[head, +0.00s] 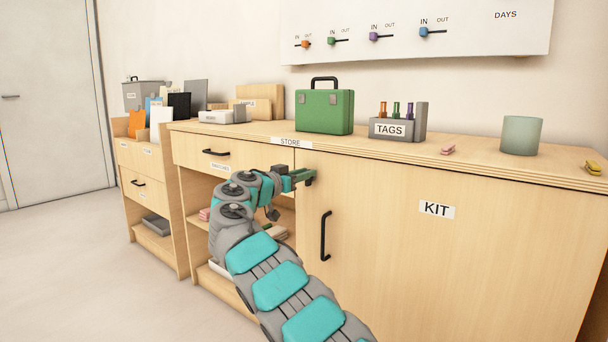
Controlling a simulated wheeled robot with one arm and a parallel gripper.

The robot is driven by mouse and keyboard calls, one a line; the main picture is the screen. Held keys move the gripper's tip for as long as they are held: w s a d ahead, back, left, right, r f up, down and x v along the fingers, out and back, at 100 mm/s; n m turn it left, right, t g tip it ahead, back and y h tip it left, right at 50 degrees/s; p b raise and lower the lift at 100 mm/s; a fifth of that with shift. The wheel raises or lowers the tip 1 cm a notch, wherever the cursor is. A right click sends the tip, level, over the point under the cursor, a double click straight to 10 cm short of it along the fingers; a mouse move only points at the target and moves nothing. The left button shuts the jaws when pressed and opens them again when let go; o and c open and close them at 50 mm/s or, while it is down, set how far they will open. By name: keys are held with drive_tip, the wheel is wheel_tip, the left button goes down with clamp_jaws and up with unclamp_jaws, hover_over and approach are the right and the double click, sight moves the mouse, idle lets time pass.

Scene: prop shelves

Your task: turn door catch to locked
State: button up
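The KIT door (400,240) is a pale wood cabinet door and looks shut. It has a black vertical handle (324,237) near its left edge. My gripper (300,177) is at the upper left corner of this door, just below the STORE label. A small dark green piece (311,177) shows at its tip against the door; it may be the door catch. I cannot make out the catch's shape or which way it points. The gripper and wrist cover that spot, and the fingers are too small to tell whether they are open or shut.
On the cabinet top stand a green case (325,111), a TAGS holder (391,128) and a grey-green cup (521,135). Left of the door is an open shelf (284,215) under a drawer (236,157). The floor (80,260) at left is clear.

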clamp_jaws()
drive_tip(key=shift+n, duration=0.3)
drive_tip(key=shift+w+a+f+n+p, duration=0.2)
drive_tip(key=shift+a+f+n+p, duration=0.1)
drive_tip(key=shift+n+p, duration=2.25)
drive_tip(key=shift+w+a+f+n+p, duration=0.15)
drive_tip(key=shift+a+f+n+p, duration=0.15)
drive_tip(key=shift+n+p, duration=2.2)
drive_tip(key=shift+w+a+f+n+p, duration=0.25)
drive_tip(key=shift+n+p, duration=1.1)
drive_tip(key=shift+n, duration=2.3)
drive_tip(key=shift+f, duration=0.1)
drive_tip(key=shift+o, duration=1.7)
unclamp_jaws()
